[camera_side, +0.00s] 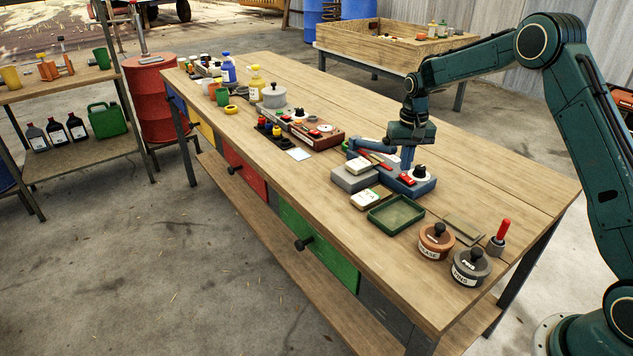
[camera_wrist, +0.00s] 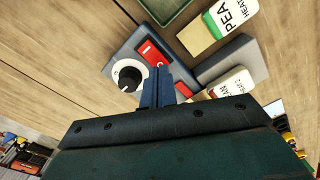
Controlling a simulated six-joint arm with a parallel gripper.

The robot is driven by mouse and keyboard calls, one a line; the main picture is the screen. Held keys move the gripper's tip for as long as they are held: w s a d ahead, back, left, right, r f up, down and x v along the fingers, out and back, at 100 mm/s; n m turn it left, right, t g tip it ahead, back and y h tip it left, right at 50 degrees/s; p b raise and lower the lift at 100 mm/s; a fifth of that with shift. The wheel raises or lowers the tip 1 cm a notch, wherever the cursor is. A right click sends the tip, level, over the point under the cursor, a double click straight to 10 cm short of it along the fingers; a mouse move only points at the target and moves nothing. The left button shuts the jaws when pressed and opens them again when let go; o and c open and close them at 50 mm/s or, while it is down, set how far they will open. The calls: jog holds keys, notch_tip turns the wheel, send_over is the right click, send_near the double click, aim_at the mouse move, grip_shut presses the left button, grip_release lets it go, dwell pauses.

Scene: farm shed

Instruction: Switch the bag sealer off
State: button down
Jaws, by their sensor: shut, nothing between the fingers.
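The bag sealer (camera_side: 424,189) is a blue unit on the bench with a white dial and black knob; its blue top also shows in the wrist view (camera_wrist: 122,58). A red rocker switch (camera_wrist: 151,53) with a white mark sits beside the dial knob (camera_wrist: 127,76). In the side view the red switch (camera_side: 406,179) is partly visible. My gripper (camera_side: 407,166) is shut and empty, pointing down over the sealer. In the wrist view its fingers (camera_wrist: 158,75) end close beside the switch; I cannot tell whether they touch it. Part of the sealer is hidden behind them.
A grey block (camera_side: 351,180) and labelled packets, one marked PEA (camera_wrist: 234,17), lie beside the sealer. A green tray (camera_side: 396,214), a brown pot (camera_side: 436,242) and a grey pot (camera_side: 471,267) stand nearer the front. Another dialled unit (camera_side: 325,137) stands farther left. Bare bench lies behind.

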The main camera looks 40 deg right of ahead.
aim_at(404, 175)
jog(key=shift+f, duration=1)
dwell(1.4)
jog(key=shift+r, duration=3.55)
jog(key=s+a+r+n+t, duration=0.1)
jog(key=s+a+r, duration=0.4)
jog(key=s+r, duration=0.25)
jog(key=s+a+r+n+t, duration=0.2)
jog(key=s+a+r, duration=0.3)
jog(key=s+r, duration=0.25)
jog(key=s+a+n+t, duration=0.1)
jog(key=s+a, duration=0.1)
jog(key=s, duration=0.8)
jog(key=s+a+n+t, duration=0.1)
jog(key=s+a+n, duration=0.1)
jog(key=s, duration=0.8)
jog(key=shift+a+f+t, duration=0.3)
jog(key=shift+a+f, duration=0.1)
jog(key=shift+a, duration=0.25)
